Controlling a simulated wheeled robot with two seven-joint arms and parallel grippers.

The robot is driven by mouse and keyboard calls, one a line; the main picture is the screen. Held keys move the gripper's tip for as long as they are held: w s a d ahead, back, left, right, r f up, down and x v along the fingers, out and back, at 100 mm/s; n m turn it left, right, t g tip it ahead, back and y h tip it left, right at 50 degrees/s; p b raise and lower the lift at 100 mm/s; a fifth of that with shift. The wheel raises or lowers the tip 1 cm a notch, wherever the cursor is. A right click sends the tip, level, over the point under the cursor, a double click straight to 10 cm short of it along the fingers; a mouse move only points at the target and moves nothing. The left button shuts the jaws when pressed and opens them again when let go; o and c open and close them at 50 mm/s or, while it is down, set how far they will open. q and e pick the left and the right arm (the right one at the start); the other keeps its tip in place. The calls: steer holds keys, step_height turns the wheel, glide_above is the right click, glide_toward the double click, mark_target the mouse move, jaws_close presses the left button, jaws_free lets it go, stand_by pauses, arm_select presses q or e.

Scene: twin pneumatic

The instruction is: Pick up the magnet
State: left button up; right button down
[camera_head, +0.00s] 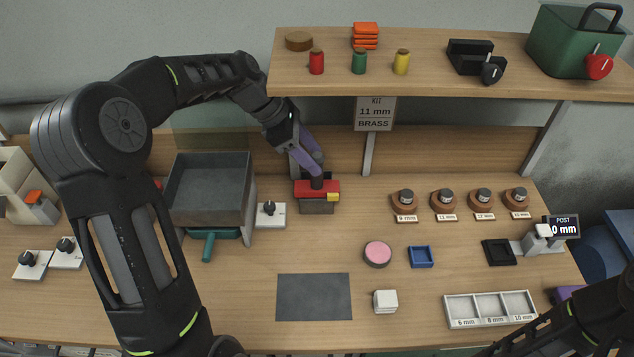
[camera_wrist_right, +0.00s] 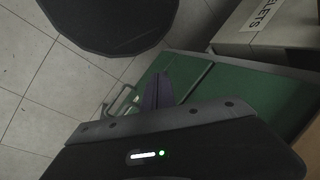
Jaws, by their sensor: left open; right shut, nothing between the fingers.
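A red block with a yellow end and a dark upright knob, which looks like the magnet (camera_head: 327,187), sits on a brown-grey block (camera_head: 317,207) at the back of the bench in the head view. My left gripper (camera_head: 318,165) reaches down to it from the upper left. Its purple fingers are open around or close beside the top of the knob. I cannot tell whether they touch it. My right gripper (camera_wrist_right: 163,88) is shut and empty in the right wrist view, above a green surface away from the bench top.
A grey tray (camera_head: 208,156) and a small knob box (camera_head: 271,215) stand left of the magnet. Pink disc (camera_head: 377,252), blue tray (camera_head: 421,257) and grey mat (camera_head: 314,297) lie in front.

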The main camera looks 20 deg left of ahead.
mark_target(324, 185)
arm_select(q)
steer(key=p+x, duration=0.2)
steer(key=x, duration=0.2)
steer(key=shift+w+d+f, duration=0.1)
steer(key=shift+w+f, duration=0.15)
steer(key=shift+d+f, duration=0.1)
steer(key=shift+f, duration=0.15)
stand_by(0.4)
jaws_close()
stand_by(0.4)
steer(key=shift+w+r, duration=0.1)
stand_by(0.8)
